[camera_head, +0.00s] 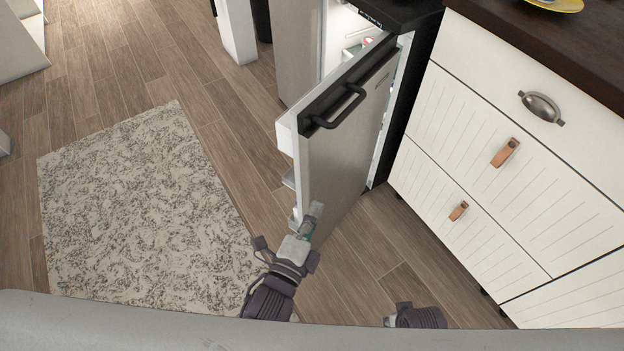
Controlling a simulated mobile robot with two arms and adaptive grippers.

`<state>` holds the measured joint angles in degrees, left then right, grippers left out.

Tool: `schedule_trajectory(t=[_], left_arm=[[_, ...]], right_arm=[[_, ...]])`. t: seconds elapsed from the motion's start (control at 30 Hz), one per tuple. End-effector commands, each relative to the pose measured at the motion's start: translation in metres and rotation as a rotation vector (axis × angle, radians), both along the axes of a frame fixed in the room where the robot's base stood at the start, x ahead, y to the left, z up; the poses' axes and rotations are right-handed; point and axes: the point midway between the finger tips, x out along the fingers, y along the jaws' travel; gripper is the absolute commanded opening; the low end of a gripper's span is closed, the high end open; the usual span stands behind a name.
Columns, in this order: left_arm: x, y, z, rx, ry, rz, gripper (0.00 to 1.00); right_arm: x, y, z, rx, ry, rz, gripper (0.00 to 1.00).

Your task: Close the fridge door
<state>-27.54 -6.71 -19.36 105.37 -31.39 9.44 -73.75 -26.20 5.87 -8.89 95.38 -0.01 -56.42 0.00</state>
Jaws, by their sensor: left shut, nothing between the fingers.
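The fridge door (345,150) stands open, swung out from the fridge, with its grey outer face toward the cabinets and a black handle (340,107) near its top edge. The fridge (396,14) has a black top, and part of its lit white interior shows behind the door. My left gripper (314,212) is shut and empty at the lower free edge of the door. It overlaps the door in the picture; I cannot tell whether it touches.
White cabinet drawers (500,150) with a dark countertop (560,40) stand right of the fridge. A patterned rug (140,210) lies on the wooden floor to the left. A white post (236,30) stands at the back. Floor between door and cabinets is clear.

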Motion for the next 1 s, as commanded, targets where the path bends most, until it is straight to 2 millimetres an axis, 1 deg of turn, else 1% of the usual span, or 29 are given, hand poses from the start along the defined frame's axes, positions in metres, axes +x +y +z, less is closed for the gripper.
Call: schedule_trajectory(t=[0.03, 0.2, 0.37, 0.4, 0.5, 0.63, 0.8, 1.0], left_arm=[[0.011, -0.004, 0.0, -0.001, -0.003, 0.0, 0.0], [0.046, -0.016, 0.0, -0.002, -0.002, 0.0, 0.0], [0.076, -0.027, -0.001, -0.003, 0.0, 0.0, 0.0], [0.08, -0.02, -0.001, 0.003, 0.001, 0.0, 0.0], [0.087, -0.007, 0.0, 0.003, 0.001, 0.0, 0.0], [0.093, 0.003, -0.001, 0.0, 0.003, -0.001, 0.0], [0.096, 0.007, -0.001, -0.003, 0.004, 0.0, 0.0], [0.096, 0.007, -0.001, -0.003, 0.004, 0.0, 0.0]], right_arm=[[0.001, 0.0, 0.002, 0.0, -0.002, 0.0, 0.4], [0.006, 0.001, 0.013, 0.001, -0.011, -0.001, 0.4], [0.01, 0.001, 0.025, 0.002, -0.017, -0.003, 0.4], [0.009, 0.001, 0.025, 0.001, -0.014, -0.003, 0.4], [0.009, 0.001, 0.025, 0.001, -0.013, -0.003, 0.4], [0.009, 0.001, 0.025, 0.001, -0.014, -0.002, 0.4], [0.009, 0.001, 0.024, 0.001, -0.014, -0.002, 0.4], [0.009, 0.001, 0.024, 0.001, -0.014, -0.002, 0.4]])
